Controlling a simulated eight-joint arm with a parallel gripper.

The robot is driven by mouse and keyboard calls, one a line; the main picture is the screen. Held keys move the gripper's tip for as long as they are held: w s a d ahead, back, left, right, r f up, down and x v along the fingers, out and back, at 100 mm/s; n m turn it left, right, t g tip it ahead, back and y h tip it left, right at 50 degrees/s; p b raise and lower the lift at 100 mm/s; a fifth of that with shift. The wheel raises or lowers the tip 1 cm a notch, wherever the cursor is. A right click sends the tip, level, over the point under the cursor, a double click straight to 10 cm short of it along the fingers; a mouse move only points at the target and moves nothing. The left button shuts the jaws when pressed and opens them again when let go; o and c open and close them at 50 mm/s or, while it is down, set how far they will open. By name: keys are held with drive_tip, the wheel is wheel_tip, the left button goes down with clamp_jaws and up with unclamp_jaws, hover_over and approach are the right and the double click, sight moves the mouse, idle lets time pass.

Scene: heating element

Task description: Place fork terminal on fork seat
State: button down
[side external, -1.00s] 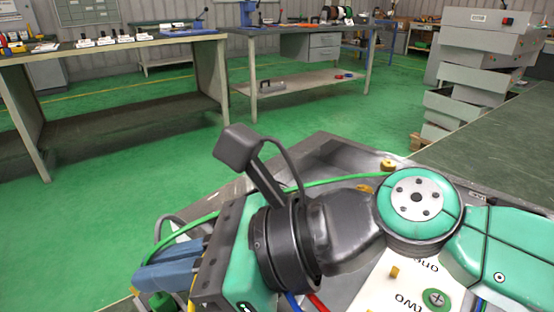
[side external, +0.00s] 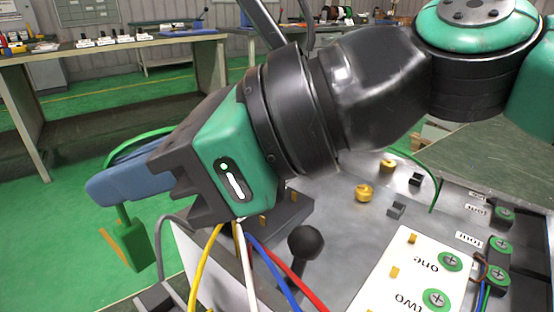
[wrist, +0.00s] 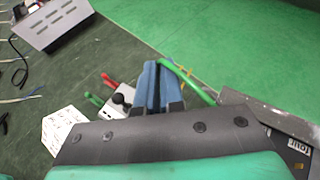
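My gripper (side external: 110,185) has blue fingers and is raised at the left, beyond the work unit's left edge. A green block with a gold-coloured part (side external: 127,245) hangs just under the fingertips, and a green cable (side external: 140,142) loops behind them. I take this as the fork terminal, held by the fingers; the grip itself is partly hidden. In the wrist view the fingers (wrist: 160,85) are close together, with the green cable (wrist: 195,83) beside their tips. I cannot tell which fitting is the fork seat; brass knobs (side external: 363,192) and green screw terminals (side external: 498,246) show on the unit.
A white panel marked one and two (side external: 400,275) carries gold posts. A black ball-topped lever (side external: 306,242) stands below my wrist, near yellow, white, blue and red wires (side external: 262,262). In the wrist view a grey box (wrist: 50,20) and red and green leads lie on the dark bench.

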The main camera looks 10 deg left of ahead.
drive_tip(key=w+d+f, duration=0.3)
drive_tip(key=w+d, duration=1.8)
drive_tip(key=d, duration=0.2)
drive_tip(key=shift+m+t, duration=0.3)
drive_tip(key=shift+w+d+f, duration=0.15)
drive_tip(key=shift+f, duration=1.75)
drive_tip(key=shift+w+d+f, duration=0.15)
drive_tip(key=shift+f, duration=1.75)
drive_tip(key=shift+f, duration=0.1)
drive_tip(key=c, duration=1)
unclamp_jaws()
